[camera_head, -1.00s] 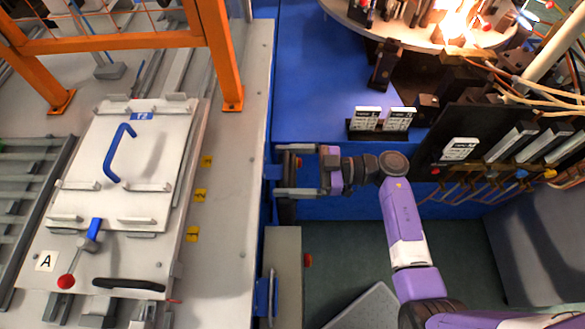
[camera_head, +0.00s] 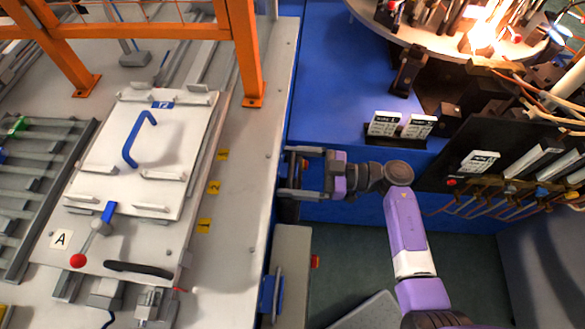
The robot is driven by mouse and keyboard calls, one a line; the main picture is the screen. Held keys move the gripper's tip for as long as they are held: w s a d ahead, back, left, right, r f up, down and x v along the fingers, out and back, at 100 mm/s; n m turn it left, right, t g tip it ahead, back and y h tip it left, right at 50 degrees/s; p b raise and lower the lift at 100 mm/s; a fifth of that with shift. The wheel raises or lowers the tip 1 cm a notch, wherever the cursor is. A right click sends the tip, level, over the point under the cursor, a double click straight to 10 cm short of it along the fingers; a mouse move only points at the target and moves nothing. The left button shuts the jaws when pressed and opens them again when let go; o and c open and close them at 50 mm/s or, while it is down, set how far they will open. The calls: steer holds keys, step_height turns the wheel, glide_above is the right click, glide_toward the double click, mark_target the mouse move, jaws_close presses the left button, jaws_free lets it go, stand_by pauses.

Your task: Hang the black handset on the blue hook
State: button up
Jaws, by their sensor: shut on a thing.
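My gripper (camera_head: 297,176), on my purple and white arm, points left at the narrow dark gap beside the grey table's right edge. Its two grey fingers are shut on a dark upright piece, which seems to be the black handset (camera_head: 285,206). Most of it is hidden by the fingers and shadow. A small blue part, seemingly the blue hook (camera_head: 281,183), shows just left of the fingertips at the table edge. I cannot tell whether the handset touches it. Another blue bracket (camera_head: 268,292) is lower, on the side of a grey box.
Burners flame at the upper right. Green floor (camera_head: 360,255) is open below my arm.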

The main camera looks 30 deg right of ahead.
steer(key=shift+r, duration=0.1)
steer(key=o, duration=1.7)
steer(key=shift+o, duration=0.2)
steer(key=b+v, duration=0.1)
steer(key=v, duration=0.6)
steer(key=shift+s+d, duration=0.2)
steer(key=shift+d, duration=0.15)
